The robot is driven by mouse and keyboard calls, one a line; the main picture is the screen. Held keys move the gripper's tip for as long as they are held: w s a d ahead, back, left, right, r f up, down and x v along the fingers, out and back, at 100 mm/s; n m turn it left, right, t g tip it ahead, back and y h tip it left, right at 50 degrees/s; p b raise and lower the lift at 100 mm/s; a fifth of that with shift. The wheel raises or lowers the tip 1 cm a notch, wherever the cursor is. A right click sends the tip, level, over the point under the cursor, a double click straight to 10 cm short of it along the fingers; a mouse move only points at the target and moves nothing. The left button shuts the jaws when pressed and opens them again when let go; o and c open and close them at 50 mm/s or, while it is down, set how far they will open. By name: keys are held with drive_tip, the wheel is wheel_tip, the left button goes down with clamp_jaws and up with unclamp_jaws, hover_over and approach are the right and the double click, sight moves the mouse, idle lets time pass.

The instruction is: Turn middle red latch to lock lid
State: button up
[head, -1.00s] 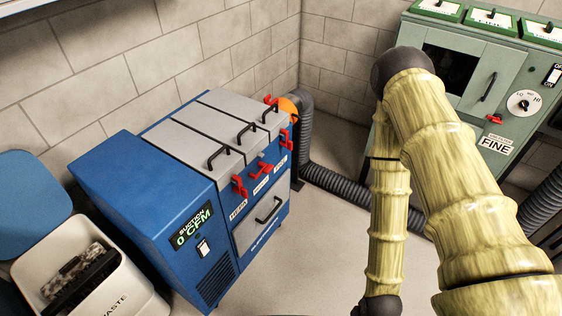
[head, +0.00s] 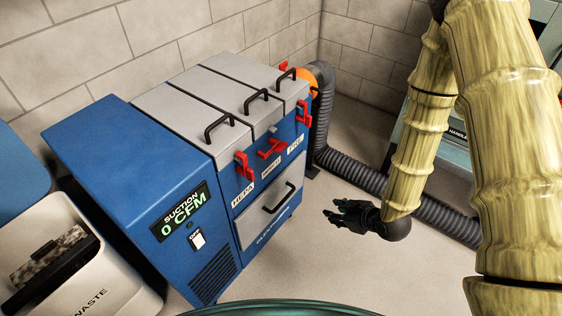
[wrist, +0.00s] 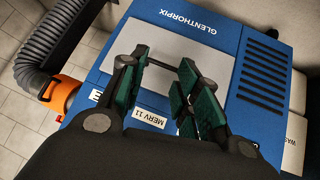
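The middle red latch (head: 271,148) is on the blue filter cabinet's front, above the middle label. It lies sideways, unlike the more upright left red latch (head: 243,166) and right red latch (head: 304,112). The grey middle lid (head: 215,100) is down, with a black handle. My gripper (head: 338,212) is in front of the cabinet, right of the drawer, apart from the latch. In the wrist view my gripper's green-padded fingers (wrist: 164,60) are spread with nothing between them, over the cabinet front near the MERV 11 label (wrist: 150,117). The middle latch does not show there.
A drawer handle (head: 280,198) juts from the cabinet front below the labels. A grey corrugated hose (head: 350,170) runs from the orange collar (head: 314,86) along the floor behind my gripper. A white waste bin (head: 90,275) stands at left. Floor in front of the cabinet is clear.

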drive_tip(key=w+a+r+n+t+y+b, duration=0.2)
drive_tip(key=w+a+n+y+b, duration=0.1)
drive_tip(key=w+n+b, duration=0.3)
drive_tip(key=n+g+y+b, duration=0.5)
drive_tip(key=n+y+b, duration=0.4)
drive_tip(key=n+b, duration=0.8)
approach(285, 148)
drive_tip(key=b+x, duration=0.3)
drive_tip(key=x, duration=0.8)
clamp_jaws()
